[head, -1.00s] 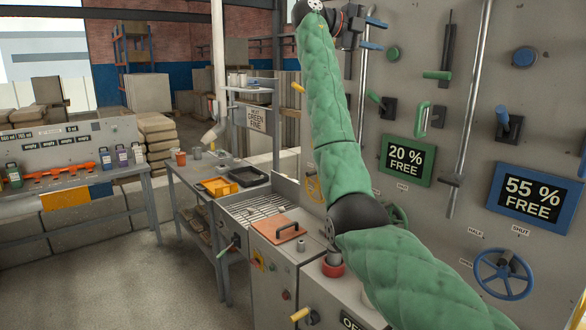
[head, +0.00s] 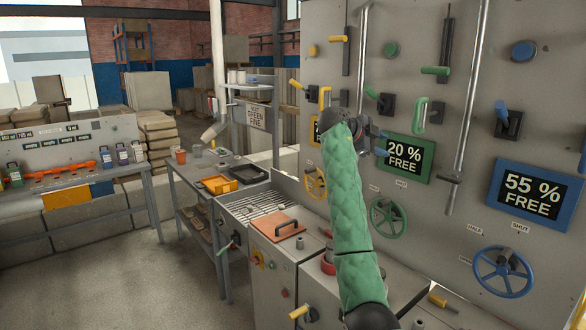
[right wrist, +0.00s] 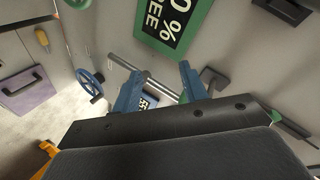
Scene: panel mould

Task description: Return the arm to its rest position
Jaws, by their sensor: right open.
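My right arm, in a green quilted sleeve (head: 345,195), rises from the bottom of the head view in front of the grey panel. My right gripper (head: 382,142) is just left of the green-framed "20 % FREE" sign (head: 405,158). Its blue fingers stand apart in the right wrist view (right wrist: 160,84), with nothing between them. Part of the gripper is hidden behind the wrist in the head view. My left gripper is not in view.
The panel carries a green handwheel (head: 389,217), a blue handwheel (head: 503,272), a "55 % FREE" sign (head: 535,197) and several levers. Below are an orange-brown lid (head: 276,229) and a metal grate (head: 255,205). The floor (head: 120,270) at left is clear.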

